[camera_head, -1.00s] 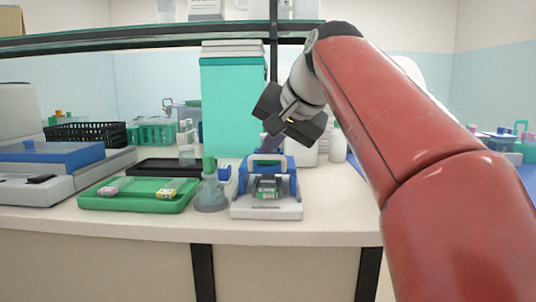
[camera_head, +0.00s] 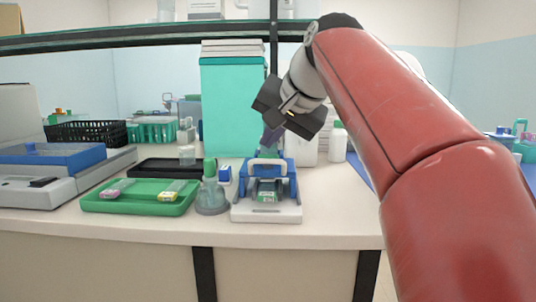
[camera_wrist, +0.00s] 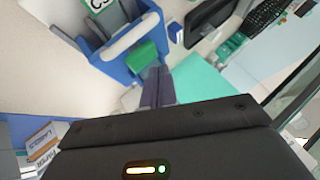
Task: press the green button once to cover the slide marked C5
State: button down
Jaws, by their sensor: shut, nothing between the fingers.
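The blue and white device (camera_head: 282,212) stands on the bench, with a pale bar across its top. A slide with a green label (camera_head: 267,197) lies in its front; the part behind the label looks grey. In the wrist view the label, marked C5 (camera_wrist: 100,5), is cut by the top edge. The green button (camera_wrist: 140,57) sits on the device's blue body in the wrist view; I cannot make it out in the head view. My gripper (camera_head: 268,146) is shut and empty, pointing down behind the bar. Its fingertips (camera_wrist: 152,72) appear beside the button; contact cannot be told.
A green-capped flask (camera_head: 211,196) stands just left of the device. A green tray (camera_head: 135,207) with slides lies further left, with a black tray (camera_head: 160,165) behind it. A tall teal box (camera_head: 228,105) stands behind. A shelf (camera_head: 130,40) crosses above.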

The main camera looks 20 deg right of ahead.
aim_at(271, 157)
jog(key=shift+r, duration=0.1)
notch_tip(271, 157, up, 5)
jog(key=p, duration=0.4)
jog(key=shift+p, duration=0.35)
